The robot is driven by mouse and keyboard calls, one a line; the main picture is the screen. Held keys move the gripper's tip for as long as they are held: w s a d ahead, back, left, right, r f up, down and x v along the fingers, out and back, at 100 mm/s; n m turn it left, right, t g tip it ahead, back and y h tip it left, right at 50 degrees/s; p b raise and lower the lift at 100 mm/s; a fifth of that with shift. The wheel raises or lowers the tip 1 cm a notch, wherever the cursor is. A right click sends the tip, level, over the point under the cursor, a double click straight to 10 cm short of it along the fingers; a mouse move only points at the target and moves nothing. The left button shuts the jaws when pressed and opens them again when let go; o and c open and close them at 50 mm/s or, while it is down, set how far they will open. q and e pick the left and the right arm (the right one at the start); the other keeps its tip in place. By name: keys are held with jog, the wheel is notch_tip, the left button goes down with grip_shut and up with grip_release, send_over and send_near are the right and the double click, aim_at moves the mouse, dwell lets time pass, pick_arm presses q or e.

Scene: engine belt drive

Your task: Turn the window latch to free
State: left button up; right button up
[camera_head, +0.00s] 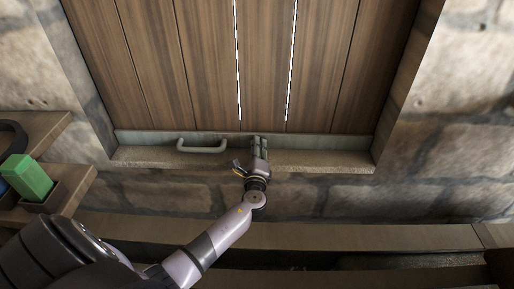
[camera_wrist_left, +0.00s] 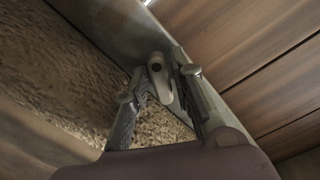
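The window latch shows in the left wrist view as a small pale grey lever with a dark round spot (camera_wrist_left: 158,80), at the window's bottom rail. My left gripper (camera_head: 259,145) reaches up to that rail in the head view, near the middle of the window, and hides the latch there. In the left wrist view the two fingers of my left gripper (camera_wrist_left: 160,87) stand on either side of the latch. The fingers are close to it, but I cannot tell whether both touch it. My right gripper is not in view.
A wooden plank shutter (camera_head: 210,65) with light slits stands above the rail, which bears a grey pull handle (camera_head: 202,147). A stone sill (camera_head: 310,161) runs below. A shelf at the left holds a green block (camera_head: 27,177). A long wooden ledge (camera_head: 380,237) lies below.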

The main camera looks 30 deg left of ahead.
pick_arm(q)
jog(key=shift+c, duration=0.3)
grip_shut()
jog(key=m+p, duration=0.2)
jog(key=m, duration=0.3)
jog(key=shift+r+m, duration=0.15)
jog(key=shift+m, duration=0.25)
jog(key=m+p, duration=0.2)
jog(key=m, duration=0.2)
jog(key=shift+w+d+m+p, duration=0.1)
jog(key=shift+d+m+p, duration=0.05)
jog(key=shift+m+p, duration=0.55)
jog(key=shift+m, duration=0.5)
